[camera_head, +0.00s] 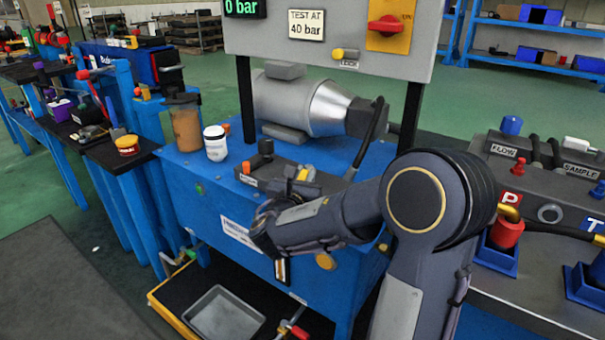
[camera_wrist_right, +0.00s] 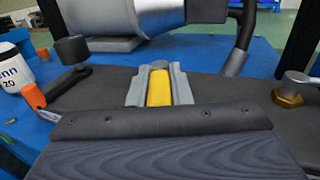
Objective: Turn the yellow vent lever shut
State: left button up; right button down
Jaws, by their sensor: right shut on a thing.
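The yellow vent lever (camera_wrist_right: 159,88) shows in the right wrist view, upright between two grey fingers on the dark block on the blue bench. My right gripper (camera_wrist_right: 160,86) is shut on it, with a finger on each side. In the head view, the yellow lever (camera_head: 303,173) is a small patch at my right gripper (camera_head: 297,178), partly hidden by the fingers. The lever's base is hidden in both views. My left gripper is not in view.
A black-and-orange handle (camera_wrist_right: 70,52) stands left of the gripper and a brass fitting (camera_wrist_right: 290,92) right of it. A white jar (camera_head: 215,143) stands on the bench. A grey motor (camera_head: 310,105) lies behind, below a panel (camera_head: 270,40) reading 0 bar.

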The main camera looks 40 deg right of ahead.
jog(key=shift+s+d+n+t+y, duration=0.1)
jog(key=shift+n+t+y, duration=0.3)
jog(key=shift+t, duration=0.1)
jog(key=c, duration=1.3)
grip_release()
jog(key=p+v, duration=0.1)
jog(key=v, duration=0.5)
jog(key=shift+s+a+p, duration=0.2)
jog(key=shift+a+p, duration=0.15)
jog(key=shift+p, duration=0.05)
jog(key=shift+s+a, duration=0.35)
jog(key=shift+c, duration=0.4)
